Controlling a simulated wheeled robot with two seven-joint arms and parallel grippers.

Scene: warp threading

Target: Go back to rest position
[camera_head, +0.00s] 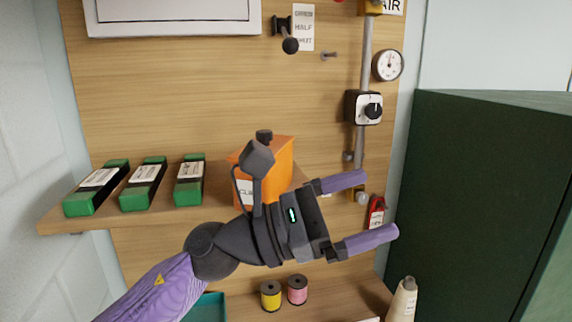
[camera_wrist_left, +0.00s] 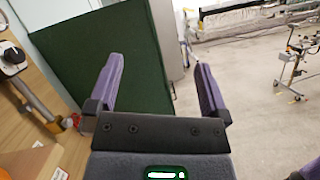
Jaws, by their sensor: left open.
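My left gripper (camera_head: 370,210) is in the middle of the head view, in front of the wooden board and pointing right. Its two purple fingers are apart with nothing between them. In the left wrist view my left gripper (camera_wrist_left: 160,85) is also open and empty, facing the green cabinet and the floor. My left arm comes in from the lower left and hides part of the shelf and of the orange container.
Green boxes (camera_head: 143,187) and an orange container (camera_head: 279,160) stand on the shelf (camera_head: 60,219). Yellow (camera_head: 271,296) and pink (camera_head: 297,290) spools sit below. A dark green cabinet (camera_head: 480,200) stands at right. A wheeled stand (camera_wrist_left: 292,62) is on the open floor (camera_wrist_left: 245,80).

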